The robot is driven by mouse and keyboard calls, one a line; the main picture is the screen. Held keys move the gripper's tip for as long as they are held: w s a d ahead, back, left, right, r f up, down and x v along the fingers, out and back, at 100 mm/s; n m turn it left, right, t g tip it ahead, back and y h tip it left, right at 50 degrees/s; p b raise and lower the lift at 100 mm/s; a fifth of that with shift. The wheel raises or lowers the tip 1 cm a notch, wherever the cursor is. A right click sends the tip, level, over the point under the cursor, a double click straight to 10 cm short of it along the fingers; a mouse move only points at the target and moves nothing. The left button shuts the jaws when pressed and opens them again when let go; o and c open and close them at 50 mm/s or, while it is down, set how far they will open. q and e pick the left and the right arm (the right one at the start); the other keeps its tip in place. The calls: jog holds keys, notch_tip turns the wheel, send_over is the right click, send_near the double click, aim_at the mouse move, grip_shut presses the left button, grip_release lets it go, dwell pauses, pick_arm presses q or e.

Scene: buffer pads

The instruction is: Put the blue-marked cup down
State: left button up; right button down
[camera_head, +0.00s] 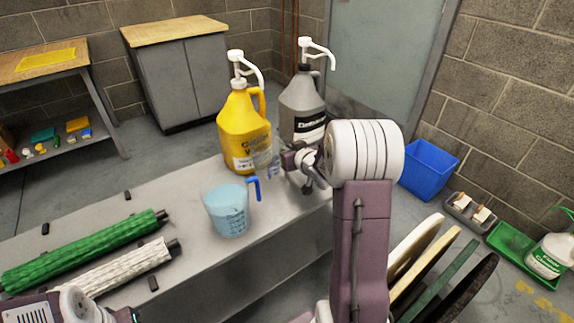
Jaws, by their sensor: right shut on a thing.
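My right gripper (279,158) is shut on a small clear cup (262,160) with bluish marks near its side. It holds the cup at the bench top, just in front of the yellow jug (242,130); I cannot tell whether its base touches the surface. A larger translucent measuring cup (226,211) with a blue handle and pale blue contents stands upright on the grey bench (185,200), left of and nearer than my gripper. Only part of my left arm shows at the bottom left; its gripper is out of view.
A grey pump jug (302,105) stands behind my right gripper. A green roller (85,248) and a white roller (115,270) lie on the bench's left. Several upright pads (425,265) stand at the right. A blue bin (428,170) and green tray (510,243) are on the floor.

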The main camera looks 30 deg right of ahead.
jog(key=shift+f+b, duration=1.5)
jog(key=shift+f, duration=0.65)
jog(key=c, duration=1.5)
grip_release()
jog(key=shift+r, duration=0.1)
jog(key=shift+s+r+p, duration=0.2)
jog(key=shift+r+p, duration=0.1)
jog(key=shift+p, duration=0.05)
jog(key=p+v, duration=0.3)
jog(key=v, duration=0.8)
jog(key=shift+s+p, duration=0.3)
